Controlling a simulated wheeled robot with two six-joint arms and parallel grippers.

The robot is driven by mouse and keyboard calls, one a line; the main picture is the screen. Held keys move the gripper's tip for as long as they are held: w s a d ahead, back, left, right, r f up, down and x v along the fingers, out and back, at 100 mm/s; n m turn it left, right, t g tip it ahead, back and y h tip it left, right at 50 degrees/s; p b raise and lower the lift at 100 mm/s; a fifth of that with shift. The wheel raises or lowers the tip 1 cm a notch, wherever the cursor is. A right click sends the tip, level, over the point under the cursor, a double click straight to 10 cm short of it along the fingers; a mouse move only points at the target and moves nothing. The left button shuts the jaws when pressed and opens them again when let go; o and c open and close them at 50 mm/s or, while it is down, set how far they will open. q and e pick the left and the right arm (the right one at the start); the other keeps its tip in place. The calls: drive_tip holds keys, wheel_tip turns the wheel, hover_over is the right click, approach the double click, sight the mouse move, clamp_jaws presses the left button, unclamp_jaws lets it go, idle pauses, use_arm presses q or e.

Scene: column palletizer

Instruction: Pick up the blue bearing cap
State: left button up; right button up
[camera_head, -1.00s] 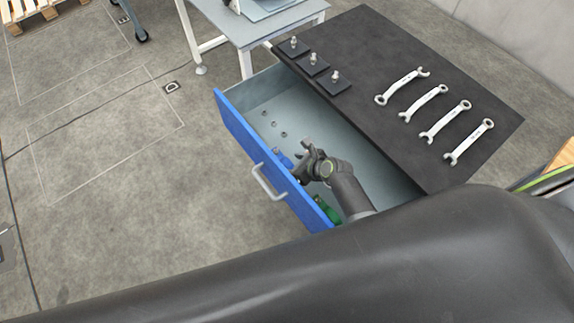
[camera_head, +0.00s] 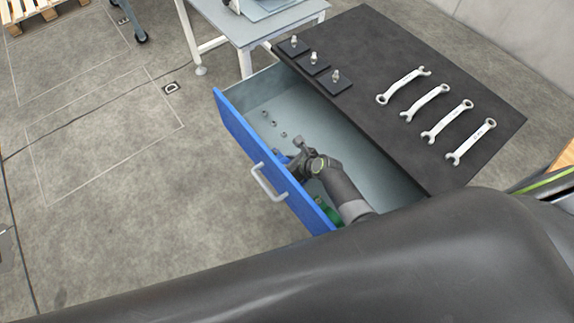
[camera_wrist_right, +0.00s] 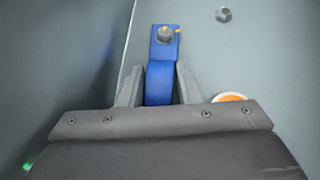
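The blue bearing cap (camera_wrist_right: 159,80) lies on the drawer floor, with a bolt head on its far flange in the right wrist view. In the head view only a little of it (camera_head: 281,158) shows beside my right gripper. My right gripper (camera_wrist_right: 160,84) is down in the drawer with a finger on each side of the cap. The fingers look open, with narrow gaps beside the cap; contact is hard to judge. The gripper also shows in the head view (camera_head: 291,153). My left gripper is not in view.
The open drawer has a blue front (camera_head: 240,133) with a handle (camera_head: 265,184). Small nuts (camera_head: 274,124) and a green part (camera_head: 331,211) lie inside. An orange-and-white round thing (camera_wrist_right: 230,98) is beside the right finger. Wrenches (camera_head: 425,102) lie on the black top.

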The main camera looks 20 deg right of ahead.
clamp_jaws()
drive_tip(key=shift+r, duration=0.15)
